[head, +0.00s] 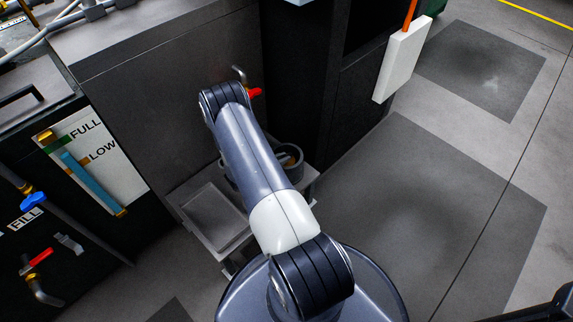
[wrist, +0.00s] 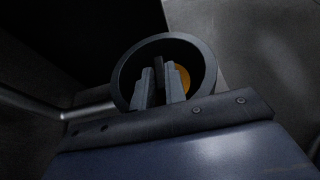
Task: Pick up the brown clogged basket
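In the wrist view a dark round cup (wrist: 122,76) with a thick rim shows beyond my gripper. My gripper (wrist: 159,75) has its two grey fingers over the cup's opening, apart from each other. A narrow dark upright piece stands between them; I cannot tell whether the fingers touch it. An orange-brown patch (wrist: 184,79) inside the cup, right of the fingers, may be part of the brown clogged basket. In the head view the cup (head: 298,169) is partly behind my arm, with a small brownish part inside. My gripper is hidden there.
The cup sits at a low metal stand with a flat tray (head: 215,222) on its left. A grey cabinet wall, a red-handled valve (head: 255,92) and a dark cabinet (head: 300,80) close in behind. A gauge panel (head: 95,160) stands left. Floor at right is clear.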

